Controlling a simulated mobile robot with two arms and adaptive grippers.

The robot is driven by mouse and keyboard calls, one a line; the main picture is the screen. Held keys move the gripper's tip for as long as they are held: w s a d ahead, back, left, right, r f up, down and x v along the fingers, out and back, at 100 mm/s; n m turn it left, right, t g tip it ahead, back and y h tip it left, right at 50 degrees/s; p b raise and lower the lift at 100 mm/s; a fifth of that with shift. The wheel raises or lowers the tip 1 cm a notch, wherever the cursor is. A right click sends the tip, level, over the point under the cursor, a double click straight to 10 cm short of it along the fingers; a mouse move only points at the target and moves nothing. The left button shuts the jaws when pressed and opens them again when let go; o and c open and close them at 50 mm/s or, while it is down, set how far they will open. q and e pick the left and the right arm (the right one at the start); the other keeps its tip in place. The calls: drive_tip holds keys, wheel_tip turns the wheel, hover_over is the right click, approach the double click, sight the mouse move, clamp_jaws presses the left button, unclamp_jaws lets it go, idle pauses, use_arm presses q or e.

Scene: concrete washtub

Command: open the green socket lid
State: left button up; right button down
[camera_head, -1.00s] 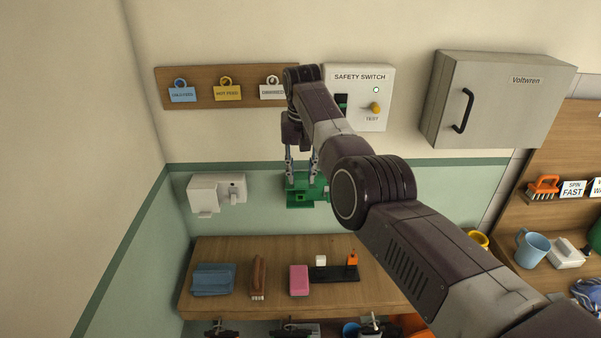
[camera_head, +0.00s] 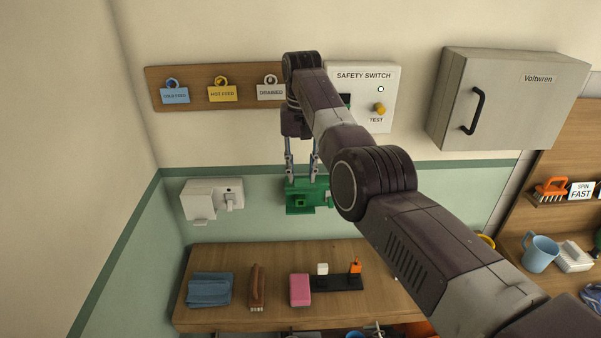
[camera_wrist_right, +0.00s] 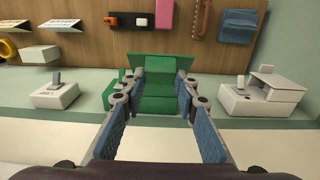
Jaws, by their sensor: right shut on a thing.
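The green socket (camera_head: 307,207) is on the wall above the wooden shelf, left of my forearm in the head view. It also shows in the right wrist view (camera_wrist_right: 155,68) as a wide green plate with a narrower green part, apparently the lid (camera_wrist_right: 160,92), between the fingers. My right gripper (camera_head: 302,178) reaches down to the socket from above. Its two fingers (camera_wrist_right: 155,95) are shut on the lid, one on each side. How far the lid is tilted is hard to tell. My left gripper is not in view.
A white socket (camera_head: 200,202) is on the wall left of the green one. Below, the shelf (camera_head: 225,318) holds blue cloths (camera_head: 210,289), a brown brush (camera_head: 257,285) and a pink block (camera_head: 300,290). Above are a tag board (camera_head: 196,90), the safety switch box (camera_head: 390,75) and a grey cabinet (camera_head: 510,105).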

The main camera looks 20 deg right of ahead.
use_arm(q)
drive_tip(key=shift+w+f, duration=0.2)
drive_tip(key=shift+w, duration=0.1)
use_arm(e)
drive_tip(key=shift+w+d, duration=0.15)
drive_tip(key=shift+w, duration=0.2)
drive_tip(key=c, duration=1.7)
unclamp_jaws()
drive_tip(key=shift+c, duration=0.2)
drive_tip(key=shift+o, duration=1.2)
drive_tip(key=shift+w+f, duration=0.15)
drive_tip(key=shift+w, duration=0.1)
drive_tip(key=shift+w+d+f, duration=0.1)
drive_tip(key=shift+w+f, duration=0.05)
drive_tip(key=shift+s+r, duration=0.2)
drive_tip(key=shift+s, duration=0.1)
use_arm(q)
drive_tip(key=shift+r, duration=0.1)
use_arm(e)
drive_tip(key=shift+w+f, duration=0.1)
